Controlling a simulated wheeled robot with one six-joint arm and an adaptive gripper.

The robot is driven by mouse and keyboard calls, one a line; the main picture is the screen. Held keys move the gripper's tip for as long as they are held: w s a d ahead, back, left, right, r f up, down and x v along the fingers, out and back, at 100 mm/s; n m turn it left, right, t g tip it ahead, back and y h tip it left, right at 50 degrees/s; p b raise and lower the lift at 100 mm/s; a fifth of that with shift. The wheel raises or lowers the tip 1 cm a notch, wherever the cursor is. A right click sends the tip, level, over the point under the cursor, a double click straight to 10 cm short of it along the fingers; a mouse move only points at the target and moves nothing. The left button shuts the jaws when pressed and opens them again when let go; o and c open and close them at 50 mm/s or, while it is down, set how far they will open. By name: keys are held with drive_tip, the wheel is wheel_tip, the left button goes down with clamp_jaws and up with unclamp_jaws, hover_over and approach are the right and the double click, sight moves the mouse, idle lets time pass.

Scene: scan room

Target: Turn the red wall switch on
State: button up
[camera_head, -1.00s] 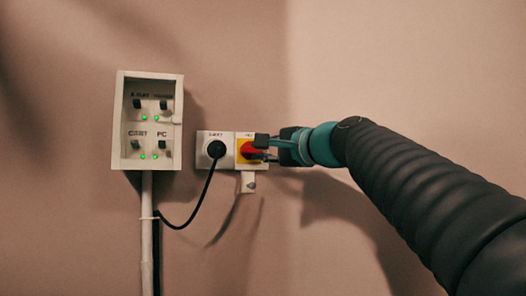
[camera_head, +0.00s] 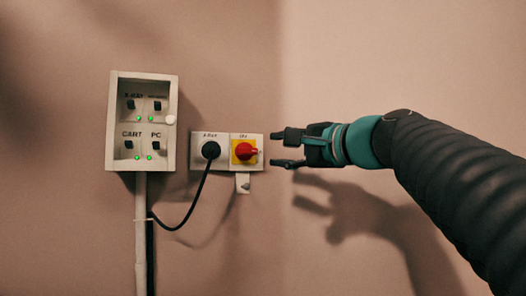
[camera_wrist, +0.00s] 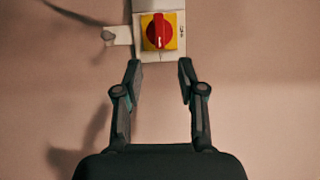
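The red wall switch (camera_head: 245,151) is a red rotary knob on a yellow square plate, set in a white wall box. In the wrist view the red knob (camera_wrist: 158,31) sits beyond the fingertips, its grip lying along the picture's vertical, with a small label beside the plate. My gripper (camera_head: 280,149) is to the right of the switch, apart from it, with its fingers spread and nothing between them. The open fingers also show in the wrist view (camera_wrist: 160,72).
Left of the switch is a socket with a black plug (camera_head: 210,150) and hanging cable. Farther left is a white control box (camera_head: 113,120) with several small black switches and green lights. The wall on the right is bare.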

drive_tip(key=shift+v, duration=2.15)
